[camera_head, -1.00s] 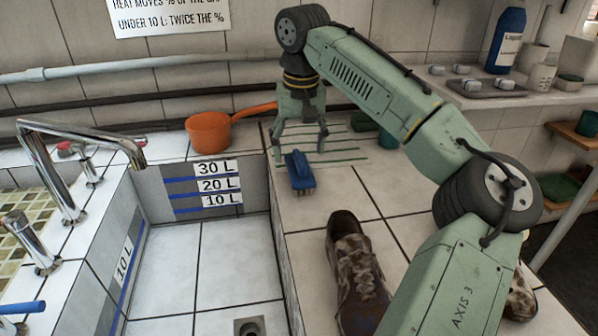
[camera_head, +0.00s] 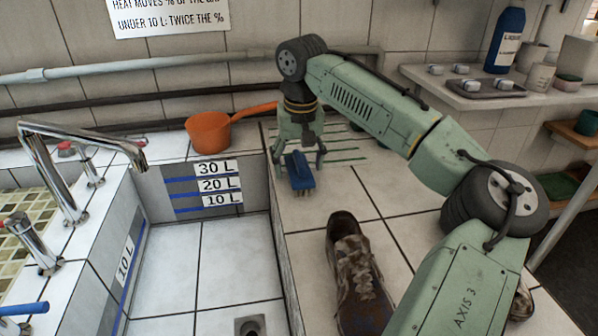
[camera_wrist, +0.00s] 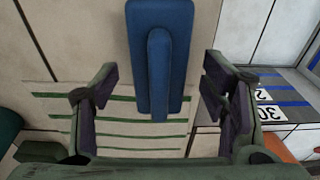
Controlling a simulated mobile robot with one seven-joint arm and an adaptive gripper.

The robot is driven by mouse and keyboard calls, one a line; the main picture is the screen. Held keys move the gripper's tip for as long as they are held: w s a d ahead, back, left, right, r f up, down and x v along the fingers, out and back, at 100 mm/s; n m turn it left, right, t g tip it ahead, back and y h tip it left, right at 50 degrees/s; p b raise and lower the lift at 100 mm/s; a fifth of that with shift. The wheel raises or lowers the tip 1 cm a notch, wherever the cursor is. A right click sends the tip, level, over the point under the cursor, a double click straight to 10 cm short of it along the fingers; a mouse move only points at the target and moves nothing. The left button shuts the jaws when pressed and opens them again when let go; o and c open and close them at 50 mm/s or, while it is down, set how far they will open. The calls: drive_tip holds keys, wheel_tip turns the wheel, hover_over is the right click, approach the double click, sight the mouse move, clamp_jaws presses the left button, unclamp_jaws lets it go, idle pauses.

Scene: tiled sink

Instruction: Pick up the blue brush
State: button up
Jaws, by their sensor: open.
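The blue brush (camera_head: 299,172) lies on the tiled counter to the right of the sink basin, bristles down. My gripper (camera_head: 299,160) is open and lowered around the brush's far part, with one finger on each side. In the wrist view the brush (camera_wrist: 160,55) runs between the two open fingers of my gripper (camera_wrist: 161,90), with a gap on both sides. I cannot tell the exact height of the fingertips above the counter.
An orange dipper (camera_head: 209,133) sits behind the basin corner, its handle reaching behind my gripper. A brown shoe (camera_head: 357,275) stands in front of the brush. The sink basin (camera_head: 205,265) drops away at left. Green lines (camera_head: 345,150) mark the counter behind.

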sight(297, 159)
drive_tip(key=shift+c, duration=0.2)
drive_tip(key=c, duration=1.3)
drive_tip(key=shift+r, duration=0.1)
drive_tip(key=shift+r+b, duration=0.2)
drive_tip(key=shift+b, duration=0.1)
drive_tip(key=r, duration=0.3)
drive_tip(key=shift+s+a+r+b, duration=0.1)
drive_tip(key=shift+s+a+b, duration=0.05)
drive_tip(key=shift+s+b, duration=0.2)
drive_tip(key=s+a+b, duration=0.1)
drive_tip(key=s+a, duration=0.1)
drive_tip(key=s, duration=0.2)
drive_tip(key=s+a+r, duration=0.1)
drive_tip(key=s, duration=0.4)
drive_tip(key=s+a+b, duration=0.1)
drive_tip(key=s+a, duration=0.1)
drive_tip(key=s, duration=0.3)
drive_tip(key=shift+s+a+r+b, duration=0.1)
drive_tip(key=shift+a+r+b, duration=0.2)
drive_tip(key=shift+b, duration=0.05)
